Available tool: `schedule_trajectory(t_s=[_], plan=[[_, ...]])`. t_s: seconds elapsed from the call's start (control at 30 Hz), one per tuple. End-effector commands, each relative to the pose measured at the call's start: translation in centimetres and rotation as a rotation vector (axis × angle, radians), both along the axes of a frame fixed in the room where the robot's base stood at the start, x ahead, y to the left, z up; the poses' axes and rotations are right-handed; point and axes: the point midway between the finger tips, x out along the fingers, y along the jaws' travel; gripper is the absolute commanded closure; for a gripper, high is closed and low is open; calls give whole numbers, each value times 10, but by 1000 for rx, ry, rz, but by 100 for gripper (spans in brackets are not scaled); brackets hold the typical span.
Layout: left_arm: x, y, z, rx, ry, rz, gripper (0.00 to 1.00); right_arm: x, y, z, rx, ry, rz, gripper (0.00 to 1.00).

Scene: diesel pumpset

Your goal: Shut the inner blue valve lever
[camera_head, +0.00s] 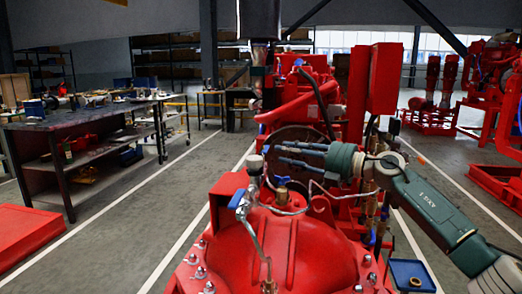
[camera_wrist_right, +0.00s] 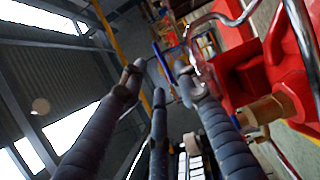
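Small blue levers show on the red pumpset (camera_head: 285,240) in the head view. One blue lever (camera_head: 237,198) is beside a silver pipe fitting, left of centre. A small blue handle (camera_head: 283,180) sits on a brass fitting, below my right gripper's fingers. I cannot tell which is the inner one. My right gripper (camera_head: 279,153) reaches in from the right above these fittings, fingers apart and empty. In the right wrist view, a thin blue lever (camera_wrist_right: 161,58) shows beyond the spread fingertips (camera_wrist_right: 158,88), with no clear contact. My left gripper is out of view.
Silver pipes (camera_head: 262,245) and bolts rise from the red casing near the fingers. A red box (camera_head: 385,80) stands behind my right arm. A workbench (camera_head: 75,125) is at left. Open floor (camera_head: 140,205) lies between bench and pumpset.

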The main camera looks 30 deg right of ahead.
Motion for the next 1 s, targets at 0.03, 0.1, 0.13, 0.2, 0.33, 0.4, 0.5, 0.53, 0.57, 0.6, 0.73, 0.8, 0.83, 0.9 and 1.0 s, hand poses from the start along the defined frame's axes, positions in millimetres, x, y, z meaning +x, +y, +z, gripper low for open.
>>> schedule_trajectory(t_s=[0.03,0.1,0.13,0.2,0.33,0.4,0.5,0.53,0.57,0.6,0.73,0.8,0.83,0.9,1.0], plan=[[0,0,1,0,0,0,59,10,6,3,5,-3,2,69],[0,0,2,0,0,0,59,21,14,3,5,-3,3,69],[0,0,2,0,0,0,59,26,17,2,5,-2,3,69],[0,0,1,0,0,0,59,38,23,2,5,-2,2,69],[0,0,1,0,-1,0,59,54,32,0,4,-1,1,69],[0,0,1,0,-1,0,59,60,35,1,3,-2,0,69],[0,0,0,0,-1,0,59,65,38,0,1,0,1,69],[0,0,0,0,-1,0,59,66,39,0,1,0,1,69],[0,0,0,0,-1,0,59,67,39,0,1,1,1,69],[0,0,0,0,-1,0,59,67,39,0,1,1,0,69],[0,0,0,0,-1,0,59,67,39,-1,1,1,0,69],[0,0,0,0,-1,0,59,67,39,-1,1,1,0,69],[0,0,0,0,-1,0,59,67,39,-1,1,1,0,73],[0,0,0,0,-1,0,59,67,39,-1,1,1,1,87],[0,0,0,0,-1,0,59,67,39,-1,0,1,1,100]])
